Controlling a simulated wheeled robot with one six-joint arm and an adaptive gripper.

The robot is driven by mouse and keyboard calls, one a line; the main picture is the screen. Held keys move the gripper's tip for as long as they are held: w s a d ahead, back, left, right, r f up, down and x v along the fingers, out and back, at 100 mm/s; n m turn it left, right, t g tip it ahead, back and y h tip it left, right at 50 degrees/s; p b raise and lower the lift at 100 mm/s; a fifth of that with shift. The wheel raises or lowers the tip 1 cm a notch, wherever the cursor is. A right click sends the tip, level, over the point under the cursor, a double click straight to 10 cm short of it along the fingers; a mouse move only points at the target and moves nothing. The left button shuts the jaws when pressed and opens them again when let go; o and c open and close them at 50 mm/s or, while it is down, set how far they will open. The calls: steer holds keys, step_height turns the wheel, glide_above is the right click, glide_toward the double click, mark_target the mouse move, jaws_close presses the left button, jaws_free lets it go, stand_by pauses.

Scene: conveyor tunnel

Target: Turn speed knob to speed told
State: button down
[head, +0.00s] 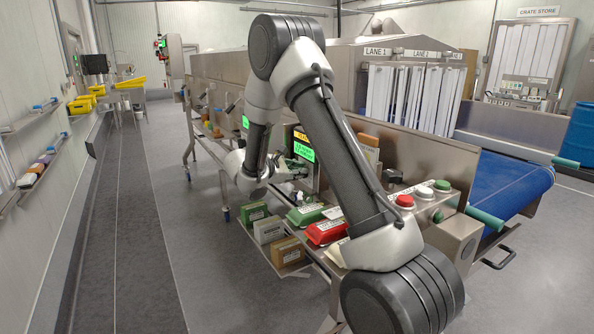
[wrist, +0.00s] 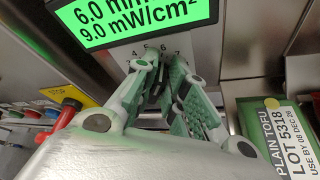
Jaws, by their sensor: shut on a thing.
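In the wrist view my gripper (wrist: 162,80) is shut on the speed knob, its green-padded fingers on either side of it. The knob is mostly hidden, and I cannot read where it points. Scale numbers from about 4 to 7 (wrist: 160,48) show just above the fingertips. The green display (wrist: 135,18) above reads 6.0, with its unit partly cut off, and 9.0 mW/cm².
A pack labelled plain tofu, lot 5318 (wrist: 285,130), is close on the right. In the head view, green (head: 305,214) and red (head: 325,231) packs lie below my arm. A blue conveyor belt (head: 512,183) is at right.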

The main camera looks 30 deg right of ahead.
steer(key=m+t, duration=0.1)
steer(key=m, duration=0.1)
steer(key=s+f+m+t+h, duration=0.1)
steer(key=m, duration=0.1)
steer(key=m+t+h, duration=0.1)
steer(key=m, duration=0.2)
steer(key=shift+s+f, duration=0.15)
steer(key=shift+f, duration=0.25)
steer(key=shift+m, duration=0.3)
steer(key=c, duration=1.5)
jaws_free()
steer(key=shift+o, duration=0.2)
steer(key=f+v, duration=0.1)
steer(key=v, duration=1.1)
steer(key=shift+r, duration=0.4)
steer(key=shift+s, duration=0.15)
